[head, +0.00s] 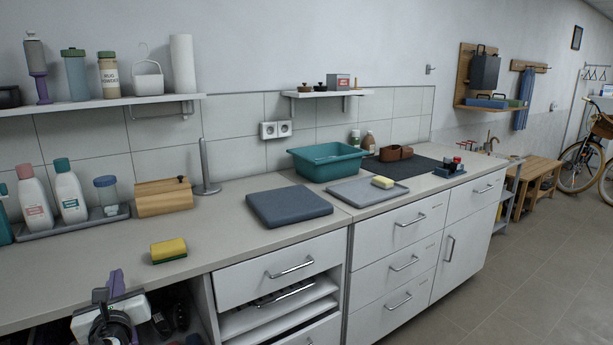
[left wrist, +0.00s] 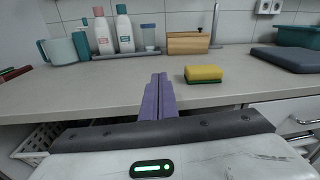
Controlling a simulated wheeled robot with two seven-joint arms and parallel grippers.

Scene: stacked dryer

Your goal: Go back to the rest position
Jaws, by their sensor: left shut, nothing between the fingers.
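My left gripper (head: 108,290) shows at the lower left of the head view, in front of the counter's front edge. In the left wrist view its purple fingers (left wrist: 158,96) are together with nothing between them, pointing toward the counter (left wrist: 120,72). A yellow and green sponge (head: 168,250) lies on the counter beyond and to the right of the gripper, apart from it. The sponge also shows in the left wrist view (left wrist: 203,74). My right gripper is in neither view.
White bottles (head: 70,190) stand on a tray at the left, beside a wooden box (head: 163,197). Below the counter, one drawer (head: 280,270) has a metal handle.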

